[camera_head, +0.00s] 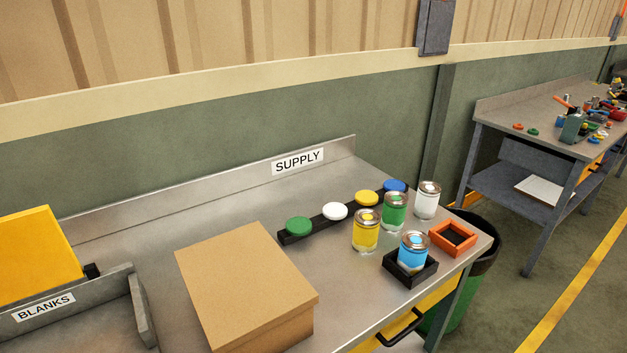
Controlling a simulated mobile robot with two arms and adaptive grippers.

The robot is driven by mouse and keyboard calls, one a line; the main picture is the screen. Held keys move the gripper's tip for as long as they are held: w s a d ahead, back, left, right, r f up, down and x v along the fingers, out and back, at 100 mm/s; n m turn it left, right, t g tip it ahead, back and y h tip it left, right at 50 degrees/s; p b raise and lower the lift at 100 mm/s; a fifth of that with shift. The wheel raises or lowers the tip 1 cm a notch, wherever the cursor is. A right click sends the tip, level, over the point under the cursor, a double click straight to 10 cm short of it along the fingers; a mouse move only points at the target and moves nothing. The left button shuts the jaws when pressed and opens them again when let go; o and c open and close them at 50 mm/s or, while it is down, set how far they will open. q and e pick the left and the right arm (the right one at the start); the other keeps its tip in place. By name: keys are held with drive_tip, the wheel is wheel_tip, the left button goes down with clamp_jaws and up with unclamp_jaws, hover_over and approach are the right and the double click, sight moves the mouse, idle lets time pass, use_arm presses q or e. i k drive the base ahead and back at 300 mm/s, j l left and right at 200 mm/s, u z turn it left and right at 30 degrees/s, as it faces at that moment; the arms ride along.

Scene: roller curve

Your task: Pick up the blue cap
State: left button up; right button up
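The blue cap (395,186) sits at the far right end of a black strip (318,223) on the metal supply table. The green jar (394,212) stands in front of it and hides its lower part. A yellow cap (367,198), a white cap (335,211) and a green cap (298,226) sit in a row along the same strip to its left. Neither of my grippers is in view.
A yellow jar (366,230) and a white jar (428,200) stand close by. A blue jar (413,250) stands in a black square holder (398,273), beside an empty-looking orange frame (452,237). A cardboard box (245,285) fills the front middle.

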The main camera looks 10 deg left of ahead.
sight(390, 184)
drive_tip(key=i+l+u, duration=0.2)
drive_tip(key=l+u, duration=0.15)
drive_tip(key=u, duration=0.15)
drive_tip(key=i+l+u, duration=0.1)
drive_tip(key=l+u, duration=0.25)
drive_tip(key=u, duration=0.15)
drive_tip(key=l+u, duration=0.85)
drive_tip(key=u, duration=0.15)
